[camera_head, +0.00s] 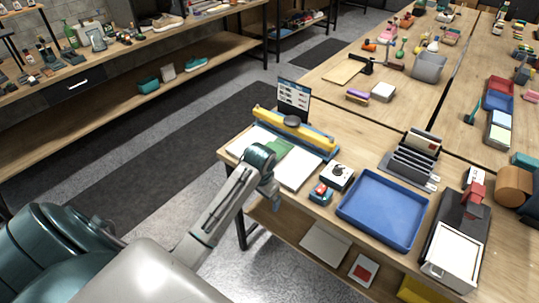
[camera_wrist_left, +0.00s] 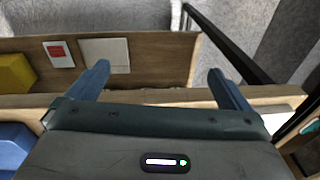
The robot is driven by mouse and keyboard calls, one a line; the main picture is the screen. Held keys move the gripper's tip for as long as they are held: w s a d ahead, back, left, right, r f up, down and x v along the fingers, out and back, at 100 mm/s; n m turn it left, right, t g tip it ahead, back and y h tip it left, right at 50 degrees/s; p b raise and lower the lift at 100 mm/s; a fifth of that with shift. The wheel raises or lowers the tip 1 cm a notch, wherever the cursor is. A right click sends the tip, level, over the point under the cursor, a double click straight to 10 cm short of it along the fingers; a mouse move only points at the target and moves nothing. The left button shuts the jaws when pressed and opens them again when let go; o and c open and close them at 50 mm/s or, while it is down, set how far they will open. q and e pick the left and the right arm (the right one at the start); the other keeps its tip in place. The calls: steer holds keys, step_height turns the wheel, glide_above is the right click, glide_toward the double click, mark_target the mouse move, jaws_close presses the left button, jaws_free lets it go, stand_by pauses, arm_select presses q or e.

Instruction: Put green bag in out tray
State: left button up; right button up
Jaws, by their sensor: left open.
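A flat green item (camera_head: 283,148), which looks like the green bag, lies between white sheets on the near end of the table, partly hidden by my left wrist. A large empty blue tray (camera_head: 382,208) lies further right; I cannot read any label on it. My left gripper (camera_head: 273,190) is at the table's front edge, just in front of the green item and apart from it. In the left wrist view the left gripper (camera_wrist_left: 162,75) is open, with nothing between its blue fingers. The green item does not show there. My right gripper is not in view.
A blue and yellow paper trimmer (camera_head: 295,130) stands behind the white sheets (camera_head: 300,168). A small white box with a dark knob (camera_head: 338,176) and a red-and-teal item (camera_head: 320,191) stand between sheets and tray. A grey rack (camera_head: 412,163) is behind the tray. A lower shelf (camera_head: 290,228) runs underneath.

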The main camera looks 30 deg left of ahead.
mark_target(281, 147)
arm_select(q)
steer(key=shift+g+h, duration=0.3)
steer(key=shift+g, duration=0.1)
steer(key=w+a+r, duration=0.1)
steer(key=w+r, duration=0.1)
steer(key=w, duration=0.1)
steer(key=w+a+r, duration=0.2)
steer(key=w, duration=0.1)
steer(key=w+a+r, duration=0.1)
steer(key=w+r, duration=0.1)
steer(key=w, duration=0.1)
steer(key=shift+w+a+r, duration=0.35)
steer(key=shift+n+g+h, duration=0.3)
steer(key=shift+n, duration=0.1)
steer(key=w+a+r+b, duration=0.1)
steer(key=w+a, duration=0.1)
steer(key=w, duration=0.1)
steer(key=w+a+r+b, duration=0.1)
steer(key=shift+w+r+b, duration=0.3)
steer(key=shift+r+b, duration=0.05)
steer(key=shift+w+f+p, duration=0.1)
steer(key=shift+f+p, duration=0.65)
steer(key=shift+f, duration=0.15)
step_height(281, 147, down, 5)
steer(key=shift+w+a+f+p, duration=0.1)
steer(key=shift+p, duration=1)
steer(key=shift+f, duration=0.2)
steer(key=c, duration=1.1)
steer(key=shift+r, duration=0.1)
